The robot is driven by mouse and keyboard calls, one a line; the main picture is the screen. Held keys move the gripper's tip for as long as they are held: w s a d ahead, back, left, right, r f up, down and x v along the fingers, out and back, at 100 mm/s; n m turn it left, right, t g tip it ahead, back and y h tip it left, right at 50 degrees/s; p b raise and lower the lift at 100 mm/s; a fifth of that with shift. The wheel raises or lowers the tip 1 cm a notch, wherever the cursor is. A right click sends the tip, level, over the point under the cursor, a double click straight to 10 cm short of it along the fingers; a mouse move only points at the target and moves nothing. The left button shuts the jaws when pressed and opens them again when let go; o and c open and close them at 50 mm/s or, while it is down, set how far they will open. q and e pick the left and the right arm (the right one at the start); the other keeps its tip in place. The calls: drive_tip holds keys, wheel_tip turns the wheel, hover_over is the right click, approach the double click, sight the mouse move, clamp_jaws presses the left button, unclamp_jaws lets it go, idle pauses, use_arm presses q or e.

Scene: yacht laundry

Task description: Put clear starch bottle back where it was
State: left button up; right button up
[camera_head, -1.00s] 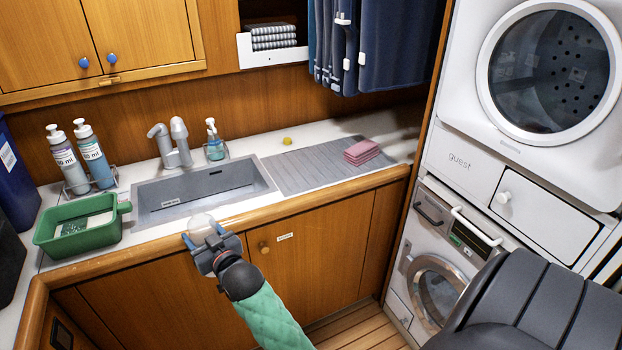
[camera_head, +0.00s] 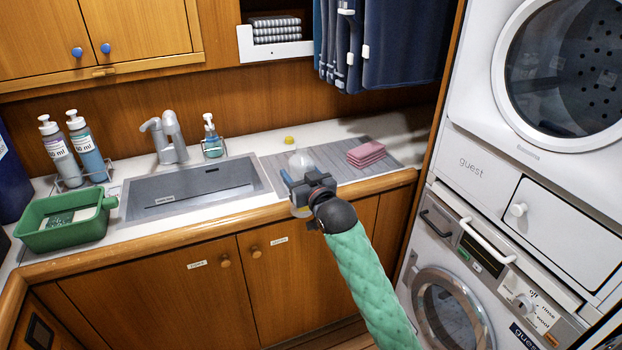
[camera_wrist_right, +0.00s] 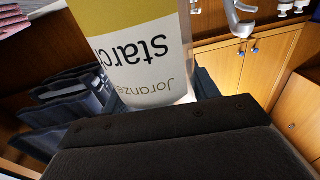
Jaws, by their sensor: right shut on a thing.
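My right gripper (camera_head: 303,188) is shut on the clear starch bottle (camera_head: 301,164), above the counter's front edge, in front of the grey ribbed mat. In the right wrist view, the bottle (camera_wrist_right: 150,60) fills the top middle. Its white label with a yellow band reads "starch" upside down in the picture. My left gripper is not in view.
The grey mat (camera_head: 330,178) holds folded pink cloths (camera_head: 366,154). A small yellow thing (camera_head: 289,140) sits behind it. The sink (camera_head: 190,190), soap dispenser (camera_head: 212,142), green tub (camera_head: 62,222) and two racked bottles (camera_head: 85,150) are to the left. Washer (camera_head: 450,310) and dryer stand right.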

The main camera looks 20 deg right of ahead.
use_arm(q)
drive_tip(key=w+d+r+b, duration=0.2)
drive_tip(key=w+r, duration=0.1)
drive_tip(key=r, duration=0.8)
use_arm(e)
drive_tip(key=w+d+r+n+y, duration=0.1)
drive_tip(key=w+d+r, duration=0.7)
drive_tip(key=w+d, duration=0.4)
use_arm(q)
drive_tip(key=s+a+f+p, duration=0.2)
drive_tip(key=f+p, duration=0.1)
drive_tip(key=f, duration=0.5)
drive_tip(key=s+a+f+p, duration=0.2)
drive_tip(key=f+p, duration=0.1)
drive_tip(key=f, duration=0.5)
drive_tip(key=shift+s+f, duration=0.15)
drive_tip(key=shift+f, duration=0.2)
use_arm(e)
drive_tip(key=w+a+f, duration=0.7)
drive_tip(key=w+f, duration=0.1)
drive_tip(key=f, duration=0.3)
drive_tip(key=shift+w+a+g, duration=0.3)
drive_tip(key=shift+w, duration=0.1)
drive_tip(key=shift+f, duration=0.2)
